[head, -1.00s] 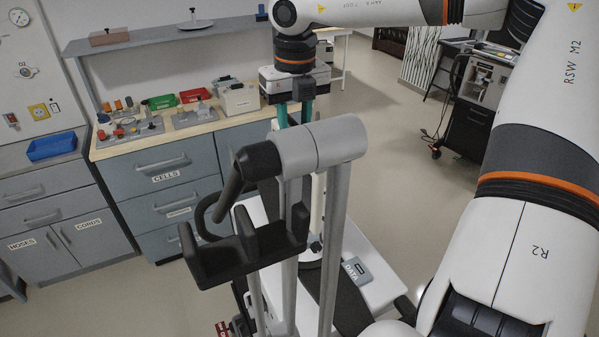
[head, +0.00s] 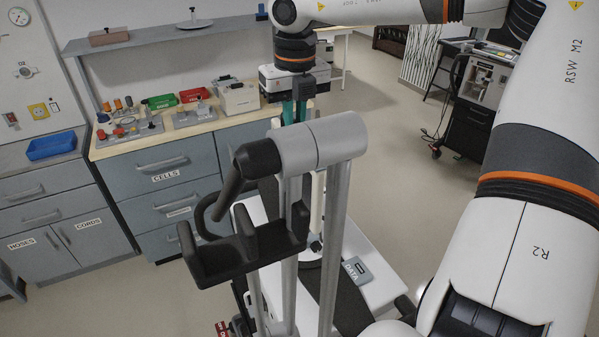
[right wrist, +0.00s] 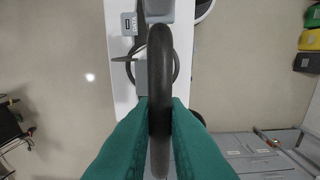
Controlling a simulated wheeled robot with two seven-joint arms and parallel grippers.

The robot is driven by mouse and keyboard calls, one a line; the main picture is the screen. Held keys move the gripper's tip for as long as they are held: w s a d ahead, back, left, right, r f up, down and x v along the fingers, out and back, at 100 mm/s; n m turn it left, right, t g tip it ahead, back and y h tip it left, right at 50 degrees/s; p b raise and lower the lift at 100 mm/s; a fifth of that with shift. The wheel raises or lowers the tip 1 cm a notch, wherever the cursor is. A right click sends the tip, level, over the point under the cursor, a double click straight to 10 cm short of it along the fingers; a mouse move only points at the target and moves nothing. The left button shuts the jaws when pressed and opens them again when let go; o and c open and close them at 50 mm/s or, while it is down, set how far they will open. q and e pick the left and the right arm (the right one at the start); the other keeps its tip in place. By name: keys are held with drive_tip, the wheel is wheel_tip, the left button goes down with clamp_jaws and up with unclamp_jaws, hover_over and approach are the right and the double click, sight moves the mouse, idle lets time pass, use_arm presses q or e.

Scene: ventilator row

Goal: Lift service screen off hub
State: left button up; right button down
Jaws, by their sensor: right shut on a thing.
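My right gripper (right wrist: 159,125) has teal fingers closed on both sides of a dark rounded bar (right wrist: 160,75) in the right wrist view. I cannot tell whether this bar is the service screen's edge or a handle on it. In the head view the right gripper (head: 295,111) points down behind the grey cylinder (head: 320,143) on the metal stand, which hides its fingertips and what they hold. No screen face or hub can be made out for sure. My left gripper is not in view.
A black two-slot bracket (head: 247,247) and a curved black handle stand close in front. A white cart top with a DATA box (head: 357,270) lies below. A workbench (head: 160,140) with tools and drawers is at the left.

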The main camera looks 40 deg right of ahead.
drive_tip(key=shift+w+r, duration=0.15)
drive_tip(key=shift+r, duration=0.2)
drive_tip(key=shift+r, duration=0.3)
drive_tip(key=shift+r+p, duration=1.45)
drive_tip(key=shift+r, duration=0.55)
